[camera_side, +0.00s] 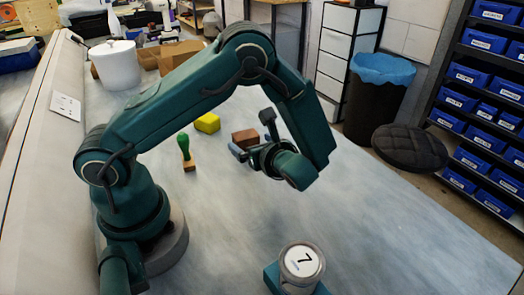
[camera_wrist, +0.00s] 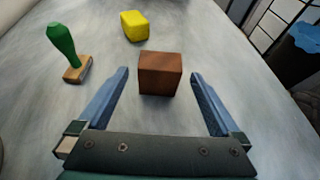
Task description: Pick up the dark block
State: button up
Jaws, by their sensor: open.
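A dark brown block (camera_wrist: 160,74) stands on the bench in the wrist view, just ahead of and centred between my fingertips. My gripper (camera_wrist: 160,82) is open, with one blue finger on each side and clear gaps to the block. In the side view the brown block (camera_side: 245,138) shows beside my gripper (camera_side: 239,153), partly hidden by it. I cannot tell how high the fingers are above the bench.
A yellow block (camera_wrist: 134,26) lies behind the brown one, to the left. A green-handled stamp (camera_wrist: 66,52) stands left of my left finger. The bench right of my gripper is clear.

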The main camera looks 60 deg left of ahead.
aim_at(249, 141)
jog(key=shift+x, duration=2.6)
jog(key=c, duration=1.3)
